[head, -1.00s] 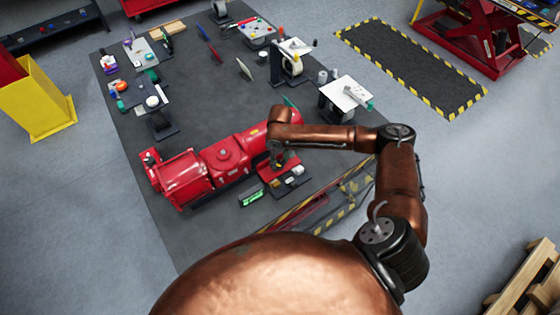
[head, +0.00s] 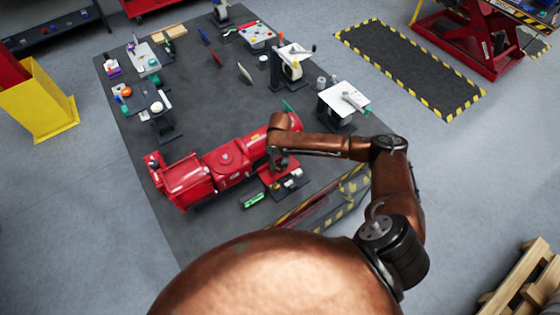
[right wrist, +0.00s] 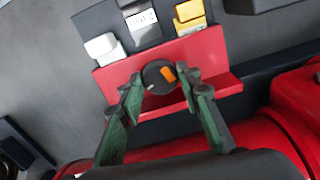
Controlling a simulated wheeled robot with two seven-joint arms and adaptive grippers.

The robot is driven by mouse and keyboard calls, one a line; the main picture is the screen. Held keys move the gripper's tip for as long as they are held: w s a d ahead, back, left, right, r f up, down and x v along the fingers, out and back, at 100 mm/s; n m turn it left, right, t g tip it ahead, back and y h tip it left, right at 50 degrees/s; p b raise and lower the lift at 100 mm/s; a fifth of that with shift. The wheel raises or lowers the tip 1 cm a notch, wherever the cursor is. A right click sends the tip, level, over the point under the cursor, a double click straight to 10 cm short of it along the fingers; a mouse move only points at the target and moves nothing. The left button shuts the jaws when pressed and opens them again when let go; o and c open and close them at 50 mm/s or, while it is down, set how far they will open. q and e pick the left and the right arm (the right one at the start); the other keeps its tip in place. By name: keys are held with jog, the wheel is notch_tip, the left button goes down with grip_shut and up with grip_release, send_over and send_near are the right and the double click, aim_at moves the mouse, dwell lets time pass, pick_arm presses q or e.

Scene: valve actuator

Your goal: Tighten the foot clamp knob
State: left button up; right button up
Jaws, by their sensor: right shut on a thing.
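The foot clamp knob (right wrist: 158,76) is round and black with an orange mark, seen on the red foot bracket (right wrist: 215,62) in the right wrist view. My right gripper (right wrist: 163,84) has green-padded fingers, one on each side of the knob, and is shut on it. In the head view, my right gripper (head: 279,166) is at the right end of the red valve actuator (head: 225,160), low over the bracket. The knob is hidden there by my arm. My left gripper is not in view.
Beside the bracket lie a white block (right wrist: 103,46), a labelled block (right wrist: 141,22) and a yellow block (right wrist: 190,14) on a dark base. A green-faced device (head: 252,200) lies near the table edge. Stands and small tools fill the table's far side.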

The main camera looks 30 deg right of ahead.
aim_at(280, 167)
jog(key=m+p, duration=0.2)
jog(key=p, duration=0.1)
jog(key=shift+r, duration=0.2)
jog(key=shift+f+m+p, duration=0.15)
jog(key=shift+m+p, duration=0.55)
jog(key=shift+p, duration=0.25)
jog(key=o, duration=1.2)
jog(key=shift+c, duration=0.2)
notch_tip(280, 167, up, 12)
